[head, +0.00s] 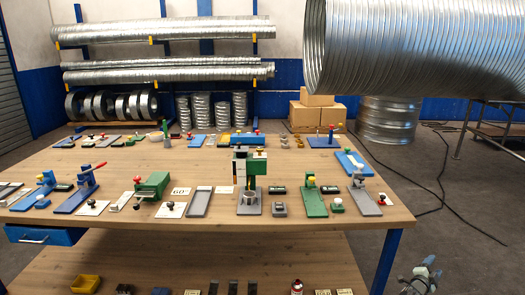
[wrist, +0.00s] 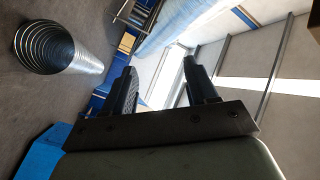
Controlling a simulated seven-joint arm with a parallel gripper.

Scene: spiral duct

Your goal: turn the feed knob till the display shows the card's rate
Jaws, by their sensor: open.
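A white card (head: 181,191) with what looks like "60" on it stands on the long workbench, left of centre, in the head view. A knob (head: 171,205) on a white plate sits just in front of it. Beside them is a green machine (head: 152,184) with a red-topped post. Several similar knobs stand on the bench, and I cannot tell which is the feed knob. No display reading is legible. My gripper (wrist: 158,66) is open and empty in the wrist view, pointing toward the room. No bench knob shows between its fingers.
The wooden workbench (head: 120,168) is crowded with small fixtures, including a tall green-and-black press (head: 249,175) at its middle. A large spiral duct (head: 420,48) hangs at the upper right. Cardboard boxes (head: 317,113) stand behind. A lower shelf (head: 210,255) holds small items. Floor to the right is mostly clear.

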